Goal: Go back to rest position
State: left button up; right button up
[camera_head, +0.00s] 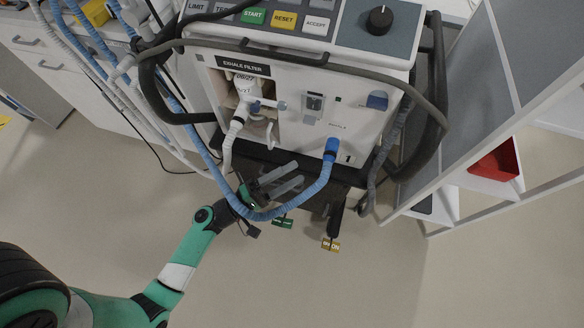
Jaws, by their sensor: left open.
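My left arm comes in from the lower left in green, white and black. My left gripper (282,177) is open, with its two grey fingers apart and nothing seen between them. It is in front of the lower front edge of the ventilator (362,139). The blue hose (318,188) hangs in a loop beside and below the gripper and passes over its wrist area. I cannot tell whether the hose touches the gripper. My right gripper is not in view.
The exhale filter (245,92) sits in a recess at the ventilator's left, with a white hose. A grey shelf (470,110) with a red bin (497,160) stands right. Floor below is clear.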

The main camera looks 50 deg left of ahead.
pick_arm(q)
jog(key=w+d+r+m+h, duration=0.2)
jog(key=d+r+m+h, duration=0.25)
jog(key=r+m, duration=0.6)
jog(key=w+d+r+m+g+h, duration=0.15)
jog(key=d+r+m+h, duration=0.35)
jog(key=r, duration=1.1)
jog(key=w+d+r+m+t+h, duration=0.1)
jog(key=w+d+r+m+h, duration=0.15)
jog(key=d+r+m, duration=0.8)
jog(key=s+a+r+n+t+y, duration=0.3)
jog(key=a+r+t+y, duration=0.1)
jog(key=a+r+y, duration=0.35)
jog(key=s+a+r+n+t+y, duration=0.35)
jog(key=a+r+y, duration=0.25)
jog(key=r, duration=0.2)
notch_tip(320, 180, up, 35)
jog(key=w+n+y+p, duration=0.1)
jog(key=p, duration=3.5)
jog(key=shift+a+t, duration=0.3)
jog(key=shift+a, duration=0.15)
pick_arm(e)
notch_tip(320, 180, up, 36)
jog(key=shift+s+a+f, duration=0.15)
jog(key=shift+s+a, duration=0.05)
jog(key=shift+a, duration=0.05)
